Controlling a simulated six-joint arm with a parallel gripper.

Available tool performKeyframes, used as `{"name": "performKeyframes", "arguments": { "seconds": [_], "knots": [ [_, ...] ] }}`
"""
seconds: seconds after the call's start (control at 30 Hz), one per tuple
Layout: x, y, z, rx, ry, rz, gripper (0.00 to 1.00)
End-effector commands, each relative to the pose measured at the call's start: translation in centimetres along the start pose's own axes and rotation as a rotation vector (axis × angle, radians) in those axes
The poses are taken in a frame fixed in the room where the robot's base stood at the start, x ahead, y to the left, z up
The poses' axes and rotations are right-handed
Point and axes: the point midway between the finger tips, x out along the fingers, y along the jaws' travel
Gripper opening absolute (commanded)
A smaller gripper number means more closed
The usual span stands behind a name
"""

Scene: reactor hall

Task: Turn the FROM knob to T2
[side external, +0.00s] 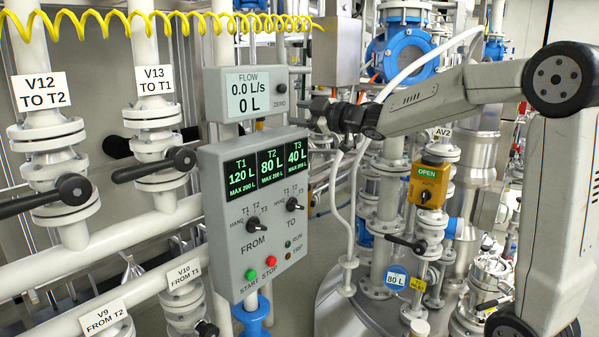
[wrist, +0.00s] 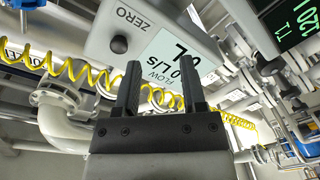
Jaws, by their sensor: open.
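The FROM knob (side external: 254,223) is a small black knob at the lower left of the grey control box (side external: 222,250) in the side view. Marks HAND, T1, T2 and T3 surround it; I cannot tell for certain which one it points at. The TO knob (side external: 294,204) sits to its upper right. My gripper (side external: 318,112) is up beside the flow meter's right edge, well above and apart from the FROM knob. In the wrist view its two black fingers (wrist: 163,90) are open and empty. The FROM knob is not in the wrist view.
The flow meter (side external: 243,108) reads 0.0 L/s and shows in the wrist view (wrist: 160,45) with its ZERO button (wrist: 119,44). Tank displays (side external: 270,168) read 120, 80 and 40 L. Green START (side external: 251,275) and red STOP (side external: 270,261) buttons lie below. Valve handles (side external: 150,167) stand left.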

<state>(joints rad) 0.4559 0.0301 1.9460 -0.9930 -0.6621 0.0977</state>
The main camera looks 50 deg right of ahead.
Motion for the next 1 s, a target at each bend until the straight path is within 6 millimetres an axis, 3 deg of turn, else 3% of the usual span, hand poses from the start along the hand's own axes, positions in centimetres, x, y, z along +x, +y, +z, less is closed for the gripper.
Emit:
{"name": "performKeyframes", "arguments": {
  "seconds": [0.3, 0.6, 0.8, 1.0],
  "knots": [
    [1.8, -12.2, 4.1, -0.007, 0.085, -0.048, 0.53],
    [-0.3, -21.7, 8.4, -0.12, 0.031, 0.011, 0.53],
    [-2.3, -25.1, 10.5, -0.223, -0.039, 0.044, 0.53],
    [-3.1, -26.0, 11.1, -0.267, -0.067, 0.054, 0.53]
  ]
}}
